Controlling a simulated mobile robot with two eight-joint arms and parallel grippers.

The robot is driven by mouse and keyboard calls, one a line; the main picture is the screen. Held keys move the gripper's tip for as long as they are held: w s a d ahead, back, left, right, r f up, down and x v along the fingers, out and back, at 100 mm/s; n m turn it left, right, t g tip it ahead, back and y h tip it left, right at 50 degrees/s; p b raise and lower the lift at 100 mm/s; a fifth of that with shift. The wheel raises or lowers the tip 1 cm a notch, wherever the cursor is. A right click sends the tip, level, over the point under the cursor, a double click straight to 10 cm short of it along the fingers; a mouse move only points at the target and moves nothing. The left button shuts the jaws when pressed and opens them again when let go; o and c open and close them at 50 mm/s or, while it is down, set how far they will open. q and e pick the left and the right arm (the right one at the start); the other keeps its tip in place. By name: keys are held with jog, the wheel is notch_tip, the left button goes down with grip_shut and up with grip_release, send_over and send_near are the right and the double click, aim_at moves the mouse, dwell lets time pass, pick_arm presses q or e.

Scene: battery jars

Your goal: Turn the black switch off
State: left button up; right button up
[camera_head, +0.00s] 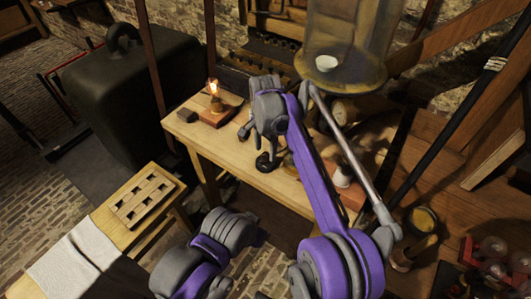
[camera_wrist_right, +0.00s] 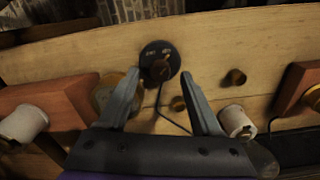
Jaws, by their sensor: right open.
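The black switch is a round black dial with small pale markings and a knob. In the right wrist view the black switch (camera_wrist_right: 159,58) lies on the pale wooden table between and just beyond my fingertips. In the head view the black switch (camera_head: 266,163) sits near the table's front edge, below my right gripper. My right gripper (camera_wrist_right: 159,74) is open, with nothing between its fingers, and points at the switch. Whether a finger touches the switch I cannot tell. My left gripper does not show; only part of that arm is at the bottom of the head view.
A lit bulb on a wooden block (camera_head: 216,114) stands at the table's left. A glass jar (camera_head: 345,55) stands at the back right. In the right wrist view, white spools (camera_wrist_right: 236,122) and brass knobs flank the switch, and a dark wire runs from it. A slotted wooden tray (camera_head: 146,198) is at left.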

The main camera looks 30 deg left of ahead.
jog(key=shift+f, duration=0.8)
grip_shut()
